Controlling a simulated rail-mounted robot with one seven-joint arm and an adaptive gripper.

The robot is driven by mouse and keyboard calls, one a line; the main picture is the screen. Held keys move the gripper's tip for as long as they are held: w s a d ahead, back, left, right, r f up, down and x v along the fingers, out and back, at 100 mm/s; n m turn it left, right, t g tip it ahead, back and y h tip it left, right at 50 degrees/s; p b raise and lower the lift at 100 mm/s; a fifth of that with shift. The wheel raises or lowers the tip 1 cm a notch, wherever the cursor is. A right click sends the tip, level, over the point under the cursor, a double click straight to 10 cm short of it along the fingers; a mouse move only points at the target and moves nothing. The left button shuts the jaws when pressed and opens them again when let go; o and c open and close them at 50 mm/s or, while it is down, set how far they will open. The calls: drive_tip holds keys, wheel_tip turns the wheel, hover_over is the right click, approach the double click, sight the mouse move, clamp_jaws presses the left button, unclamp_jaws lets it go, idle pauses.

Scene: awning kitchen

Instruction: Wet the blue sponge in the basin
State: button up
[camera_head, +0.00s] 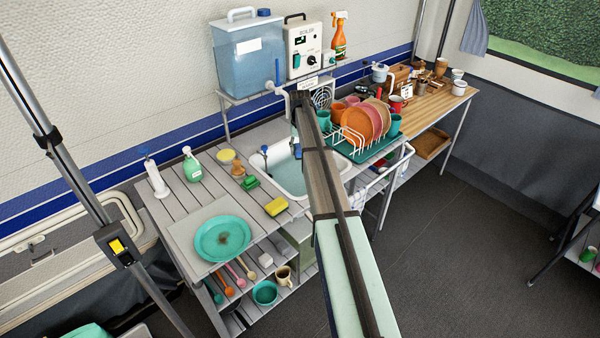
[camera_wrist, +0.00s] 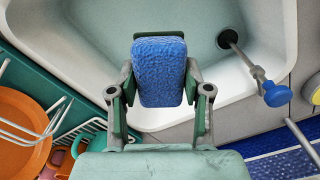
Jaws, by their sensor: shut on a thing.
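The blue sponge (camera_wrist: 158,70) is gripped between the two fingers of my gripper (camera_wrist: 160,92) in the wrist view. Behind it lies the white basin (camera_wrist: 252,97), with pale greenish water inside. In that view the sponge overlaps the water and the basin's near edge; I cannot tell whether it touches the water. In the head view the basin (camera_head: 286,178) is set in the slatted counter, and my arm hides its right part. A small blue patch (camera_head: 297,143) by the arm's far end may be the sponge. The gripper itself is mostly hidden there.
A blue-knobbed rod (camera_wrist: 274,93) stands in the basin by the drain. A dish rack (camera_head: 355,143) with orange and pink plates is close on the right. A water tank (camera_head: 246,65) is above.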

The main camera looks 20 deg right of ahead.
drive_tip(key=shift+r, duration=0.15)
idle(0.4)
drive_tip(key=shift+r+p, duration=0.8)
drive_tip(key=shift+r, duration=1.1)
